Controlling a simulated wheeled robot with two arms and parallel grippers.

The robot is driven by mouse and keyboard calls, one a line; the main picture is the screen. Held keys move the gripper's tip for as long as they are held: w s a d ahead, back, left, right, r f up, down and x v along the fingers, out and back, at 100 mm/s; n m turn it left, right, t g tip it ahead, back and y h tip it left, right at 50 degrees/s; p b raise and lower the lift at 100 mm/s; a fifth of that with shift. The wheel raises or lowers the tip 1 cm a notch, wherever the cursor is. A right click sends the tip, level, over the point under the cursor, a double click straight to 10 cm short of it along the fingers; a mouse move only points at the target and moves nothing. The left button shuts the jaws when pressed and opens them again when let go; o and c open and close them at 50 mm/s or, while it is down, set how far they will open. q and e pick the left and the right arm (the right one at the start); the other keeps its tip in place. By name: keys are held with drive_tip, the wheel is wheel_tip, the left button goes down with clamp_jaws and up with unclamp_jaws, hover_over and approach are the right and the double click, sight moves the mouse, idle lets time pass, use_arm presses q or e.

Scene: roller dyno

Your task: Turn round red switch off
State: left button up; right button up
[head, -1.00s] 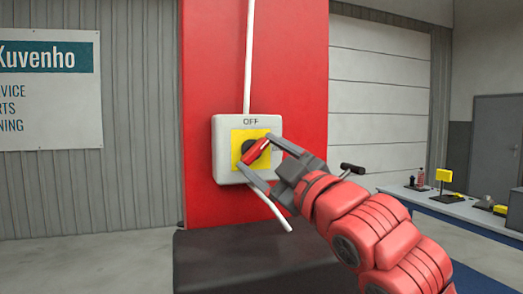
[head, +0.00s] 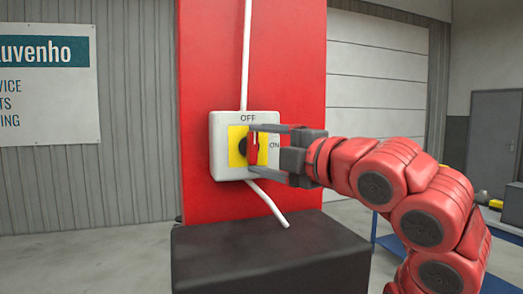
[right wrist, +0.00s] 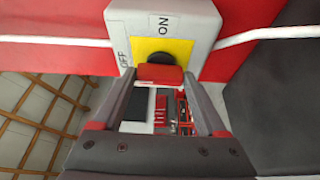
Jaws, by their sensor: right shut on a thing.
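The round red switch has a red handle (head: 254,152) on a black hub, over a yellow plate (head: 236,134) on a white box (head: 220,164). The box is fixed to a red column. The handle stands upright, toward the OFF label at the top; ON is at the right. My right gripper (head: 253,149) comes in level from the right and is shut on the handle, one finger above it and one below. In the right wrist view the handle (right wrist: 160,76) lies between the fingertips. My left gripper is out of view.
A white cable (head: 246,60) runs up from the box, and another cable end (head: 270,206) hangs below it. A dark block (head: 270,255) stands in front of the red column (head: 290,60). A blue-framed bench (head: 400,250) is at the right, partly behind my arm.

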drive_tip(key=shift+f+n, duration=0.1)
drive_tip(key=shift+n, duration=0.2)
drive_tip(key=o, duration=1.3)
drive_tip(key=shift+s, duration=0.1)
drive_tip(key=b+v, duration=0.4)
drive_tip(key=v, duration=1.3)
drive_tip(key=shift+r, duration=0.3)
drive_tip(key=shift+s, duration=0.15)
